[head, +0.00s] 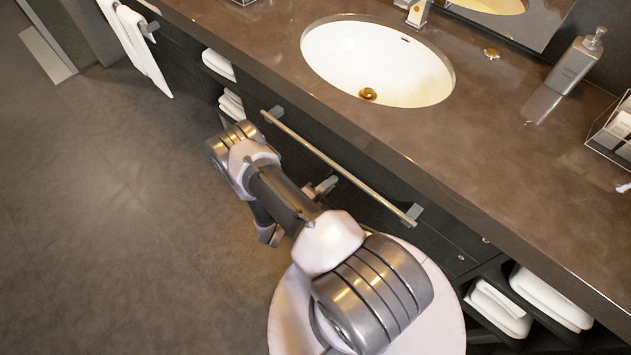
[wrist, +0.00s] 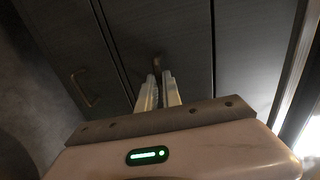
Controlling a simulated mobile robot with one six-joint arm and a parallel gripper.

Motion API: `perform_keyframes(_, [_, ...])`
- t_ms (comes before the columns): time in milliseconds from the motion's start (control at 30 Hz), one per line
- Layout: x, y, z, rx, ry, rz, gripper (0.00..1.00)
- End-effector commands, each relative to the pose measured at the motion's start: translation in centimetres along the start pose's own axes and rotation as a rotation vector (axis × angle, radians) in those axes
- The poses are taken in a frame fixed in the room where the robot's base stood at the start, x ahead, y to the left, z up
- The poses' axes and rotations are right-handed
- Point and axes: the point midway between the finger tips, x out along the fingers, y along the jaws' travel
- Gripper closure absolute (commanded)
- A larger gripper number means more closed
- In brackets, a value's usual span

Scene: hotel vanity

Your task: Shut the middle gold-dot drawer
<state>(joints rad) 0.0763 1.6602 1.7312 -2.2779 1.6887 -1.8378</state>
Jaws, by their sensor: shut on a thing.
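In the wrist view my gripper (wrist: 159,92) points at a dark drawer front (wrist: 180,40) between two long seams. Its two pale fingers are close together on a small brownish handle (wrist: 157,62) on that front. The fingertips cover part of the handle. No gold dot can be made out on this front, and I cannot tell how far the drawer stands out. In the head view my arm reaches down beside the vanity, and the gripper is mostly hidden below the arm and towel bar.
Another front with a bar handle (wrist: 85,88) lies to the left in the wrist view. A towel bar (head: 340,168) runs along the vanity under the counter (head: 480,130) edge. Folded towels (head: 548,298) fill an open shelf at right. Floor (head: 90,190) at left is clear.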

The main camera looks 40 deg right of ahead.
Motion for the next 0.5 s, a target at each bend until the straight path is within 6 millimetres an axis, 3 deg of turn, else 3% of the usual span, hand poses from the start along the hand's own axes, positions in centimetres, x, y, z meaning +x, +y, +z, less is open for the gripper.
perform_keyframes(333, [0.43,-0.11,-0.41,0.004,-0.004,0.001,1.00])
perform_keyframes(400, [0.43,-0.12,-0.42,0.004,-0.004,0.001,0.79])
perform_keyframes(467, [0.42,-0.10,-0.42,0.004,-0.004,0.002,0.69])
perform_keyframes(500, [0.41,-0.08,-0.43,0.003,-0.004,0.002,0.69])
